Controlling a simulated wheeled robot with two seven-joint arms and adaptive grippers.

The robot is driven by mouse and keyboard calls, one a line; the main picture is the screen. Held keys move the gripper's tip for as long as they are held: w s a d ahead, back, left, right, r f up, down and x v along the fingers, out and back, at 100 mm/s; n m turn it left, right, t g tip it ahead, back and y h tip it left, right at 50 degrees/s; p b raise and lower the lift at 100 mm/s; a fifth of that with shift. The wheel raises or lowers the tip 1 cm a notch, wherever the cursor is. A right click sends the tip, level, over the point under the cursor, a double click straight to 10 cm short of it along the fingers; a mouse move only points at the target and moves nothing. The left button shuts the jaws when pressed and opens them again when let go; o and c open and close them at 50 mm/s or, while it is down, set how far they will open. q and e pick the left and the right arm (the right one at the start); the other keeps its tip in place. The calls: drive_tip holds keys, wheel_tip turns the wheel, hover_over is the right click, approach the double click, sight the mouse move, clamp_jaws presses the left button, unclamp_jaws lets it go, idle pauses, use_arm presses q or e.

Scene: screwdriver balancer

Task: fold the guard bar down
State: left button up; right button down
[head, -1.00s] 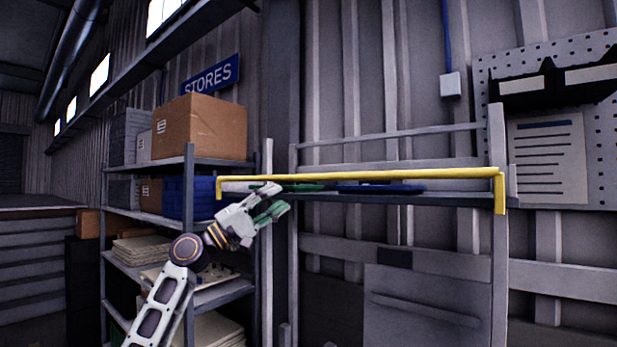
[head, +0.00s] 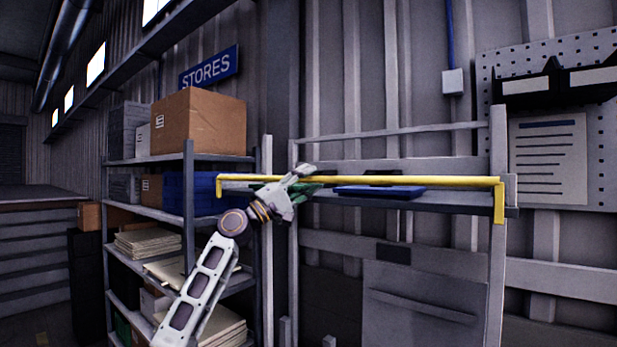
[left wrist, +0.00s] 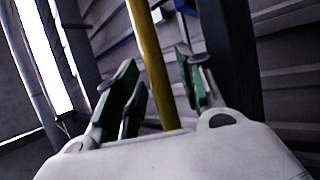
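The yellow guard bar (head: 400,180) runs level across the front of the grey rack, with a short downturned piece at each end. It is raised to about the height of the rack's upper shelf. My left gripper (head: 306,179) is at the left part of the bar. In the left wrist view, the bar (left wrist: 152,62) passes between the green-padded fingers of my left gripper (left wrist: 160,88). The fingers are apart, with a visible gap on both sides of the bar. My right gripper is in neither view.
A blue tray (head: 380,191) lies on the rack shelf behind the bar. A shelf unit with a cardboard box (head: 199,128) stands at left. A grey panel (head: 425,305) is below the bar. A pegboard (head: 590,140) hangs at right.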

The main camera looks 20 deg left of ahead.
use_arm(q)
drive_tip(key=shift+w+d+r, duration=0.1)
drive_tip(key=shift+w+d, duration=0.05)
clamp_jaws()
idle(0.4)
